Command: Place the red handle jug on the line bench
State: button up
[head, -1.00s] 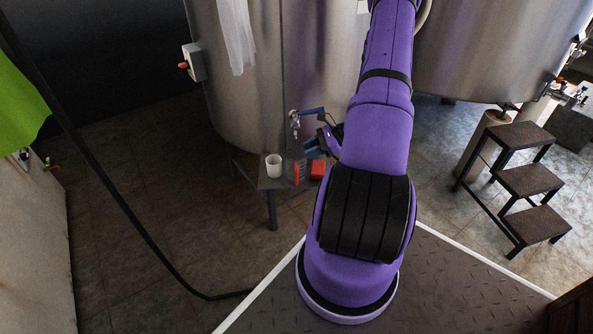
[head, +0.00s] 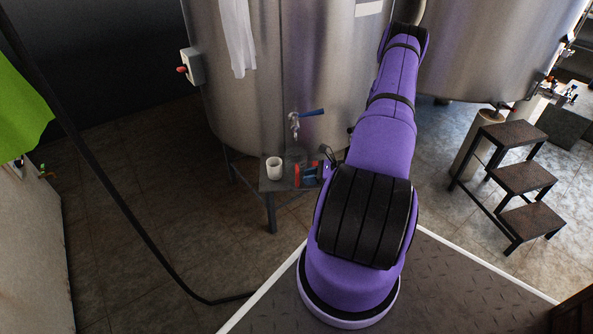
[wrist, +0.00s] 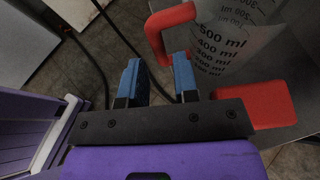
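The clear measuring jug with its red handle stands on a small dark metal table (head: 270,186) under the tank's tap. The jug's graduated wall (wrist: 225,40) and red handle (wrist: 168,18) show large in the wrist view; the handle also shows in the head view (head: 297,178). My gripper (wrist: 158,65) has two blue fingers spread apart. The handle's free end appears between the fingertips, with no visible grip on it. In the head view my gripper (head: 312,172) is low at the table's right side. I cannot tell which surface is the line bench.
A red block (wrist: 255,102) lies close by my gripper's right side. The tap (head: 296,124) with a blue lever hangs above. A step stool (head: 525,180) stands at right.

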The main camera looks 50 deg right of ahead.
aim_at(297, 185)
jog(key=x, duration=0.5)
jog(key=shift+f, duration=0.1)
jog(key=shift+c, duration=0.2)
jog(key=shift+a, duration=0.1)
grip_shut()
jog(key=shift+s, duration=0.1)
